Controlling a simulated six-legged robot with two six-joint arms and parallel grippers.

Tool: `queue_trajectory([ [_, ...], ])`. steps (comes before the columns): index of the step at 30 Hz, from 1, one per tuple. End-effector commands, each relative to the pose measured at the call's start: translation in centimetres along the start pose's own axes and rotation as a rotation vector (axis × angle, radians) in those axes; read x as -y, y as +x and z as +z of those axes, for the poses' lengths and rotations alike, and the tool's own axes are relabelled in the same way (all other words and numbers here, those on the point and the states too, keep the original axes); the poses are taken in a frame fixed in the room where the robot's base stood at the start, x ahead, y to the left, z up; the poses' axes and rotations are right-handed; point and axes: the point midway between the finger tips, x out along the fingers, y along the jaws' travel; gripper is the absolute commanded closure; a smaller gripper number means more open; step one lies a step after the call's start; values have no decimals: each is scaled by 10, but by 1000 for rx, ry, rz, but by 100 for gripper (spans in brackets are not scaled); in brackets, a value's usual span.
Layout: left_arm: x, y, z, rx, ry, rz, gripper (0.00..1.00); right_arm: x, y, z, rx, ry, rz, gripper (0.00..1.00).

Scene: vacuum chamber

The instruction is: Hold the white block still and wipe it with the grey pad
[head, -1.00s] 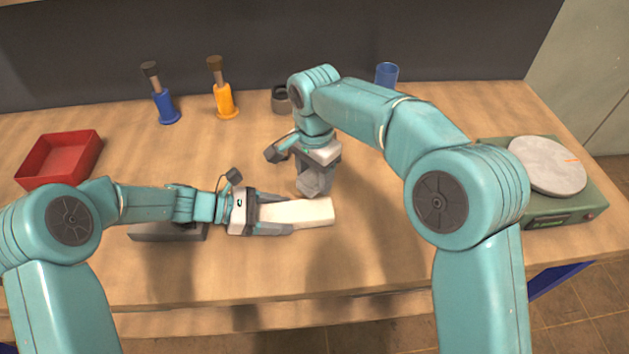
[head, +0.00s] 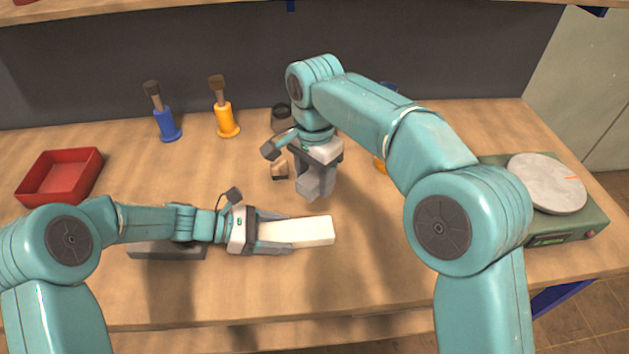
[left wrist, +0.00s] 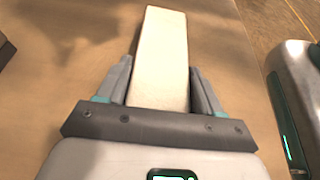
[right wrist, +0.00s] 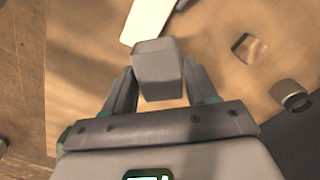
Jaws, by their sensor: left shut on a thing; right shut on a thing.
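The white block (head: 312,231) lies along the front middle of the table, its right end free. My left gripper (head: 272,232) is shut on its left part; the left wrist view shows the block (left wrist: 160,55) between both fingers. My right gripper (head: 319,165) points down and is shut on the grey pad (head: 316,187), just behind the block. In the right wrist view the pad (right wrist: 158,72) sits between the fingers, with the block (right wrist: 150,18) beyond it. A gap shows between pad and block in the head view; I cannot tell the pad's exact height.
A dark grey slab (head: 165,251) lies under my left arm. A small wooden piece (head: 279,170) is beside my right gripper. A scale (head: 590,215) stands at right.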

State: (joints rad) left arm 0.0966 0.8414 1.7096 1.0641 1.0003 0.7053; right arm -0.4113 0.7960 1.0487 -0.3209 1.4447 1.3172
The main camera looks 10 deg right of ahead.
Motion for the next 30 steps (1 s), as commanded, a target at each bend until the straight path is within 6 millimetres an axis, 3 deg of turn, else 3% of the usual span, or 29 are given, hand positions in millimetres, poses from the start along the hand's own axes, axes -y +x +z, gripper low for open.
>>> queue_trajectory([
  [11, 0, 0, 0, -1, -1, 0, 78, 0, 0, 0, 0, 0, 0, 67],
  [12, 0, 0, 0, -1, -1, 0, 24, 0, 0, 0, 0, 0, 0, 67],
  [14, 0, 0, 0, -1, -1, 0, 5, 0, 0, 0, 0, 0, 0, 67],
  [24, 0, -3, 0, 0, 0, 2, 4, 0, 0, 0, 0, 0, 0, 67],
  [30, -1, -37, 0, -1, 1, 5, 4, 0, 0, 0, 0, 0, 0, 67],
])
